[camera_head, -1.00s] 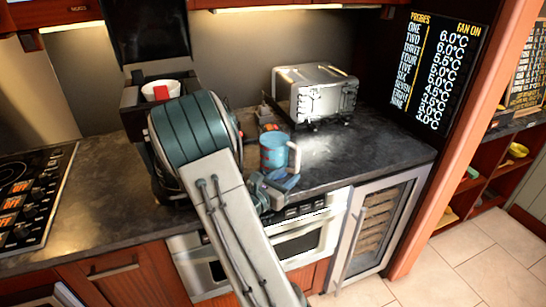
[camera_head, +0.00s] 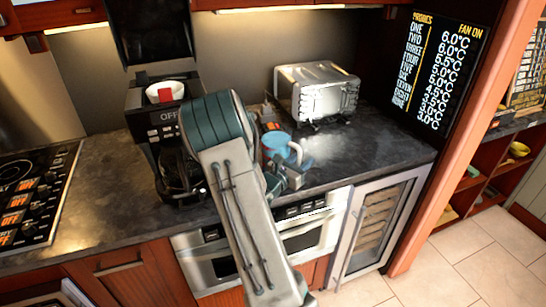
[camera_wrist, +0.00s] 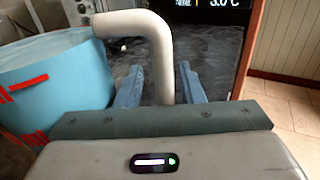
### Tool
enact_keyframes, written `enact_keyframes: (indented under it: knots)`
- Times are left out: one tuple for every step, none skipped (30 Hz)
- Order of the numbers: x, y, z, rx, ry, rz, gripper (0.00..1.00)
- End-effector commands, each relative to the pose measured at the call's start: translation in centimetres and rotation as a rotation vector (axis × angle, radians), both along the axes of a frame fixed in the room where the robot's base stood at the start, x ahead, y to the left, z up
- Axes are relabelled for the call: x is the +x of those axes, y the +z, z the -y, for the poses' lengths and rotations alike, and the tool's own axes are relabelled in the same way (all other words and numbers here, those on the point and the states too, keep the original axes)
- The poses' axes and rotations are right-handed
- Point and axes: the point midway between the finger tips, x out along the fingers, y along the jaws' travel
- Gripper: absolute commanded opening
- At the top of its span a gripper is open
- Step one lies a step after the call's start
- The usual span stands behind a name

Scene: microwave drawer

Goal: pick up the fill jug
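The fill jug (camera_head: 275,147) is a light blue cup-shaped vessel with a white handle. It is on the dark counter, in front of the toaster oven. In the wrist view the jug (camera_wrist: 55,85) fills the left side, with a red mark on its wall. Its thick white handle (camera_wrist: 158,50) bends down between the two blue-grey fingers of my gripper (camera_wrist: 161,88). The fingers are apart, with a gap visible on each side of the handle. In the head view my gripper (camera_head: 288,180) is just right of and below the jug, partly hidden by my arm.
A black coffee maker (camera_head: 165,130) marked OFF stands left of my arm. A silver toaster oven (camera_head: 318,92) is behind the jug. A cooktop (camera_head: 35,195) is at far left. The counter (camera_head: 375,145) right of the jug is clear.

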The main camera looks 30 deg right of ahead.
Motion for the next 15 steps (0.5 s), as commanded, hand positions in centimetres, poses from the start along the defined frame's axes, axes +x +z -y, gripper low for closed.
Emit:
enact_keyframes:
  knots:
    - [-0.01,-0.01,-0.01,0.0,0.0,0.0,0.2]
    - [-0.02,-0.01,0.0,0.0,0.0,0.0,0.12]
    - [-0.02,-0.01,-0.02,0.0,0.0,0.0,0.01]
    - [-0.01,-0.01,-0.02,0.0,0.0,0.0,0.0]
    - [-0.01,0.0,-0.03,0.0,0.0,0.0,0.0]
    - [0.0,-0.01,-0.04,0.0,0.0,0.0,0.0]
    - [0.01,-0.01,-0.04,0.0,0.0,0.0,0.0]
    - [0.01,0.0,-0.05,0.0,0.001,0.0,0.0]
    - [0.01,0.0,-0.07,0.0,0.001,0.0,0.0]
    - [0.01,0.0,-0.07,0.0,0.001,0.0,0.0]
    - [0.02,0.0,-0.08,0.0,0.001,0.0,0.0]
    - [0.02,0.0,-0.08,0.0,0.001,0.0,0.0]
    - [0.03,0.0,-0.09,0.0,0.001,0.0,0.0]
    - [0.03,0.0,-0.09,0.0,0.001,0.0,0.0]
    - [0.03,0.0,-0.1,0.0,0.001,0.0,0.0]
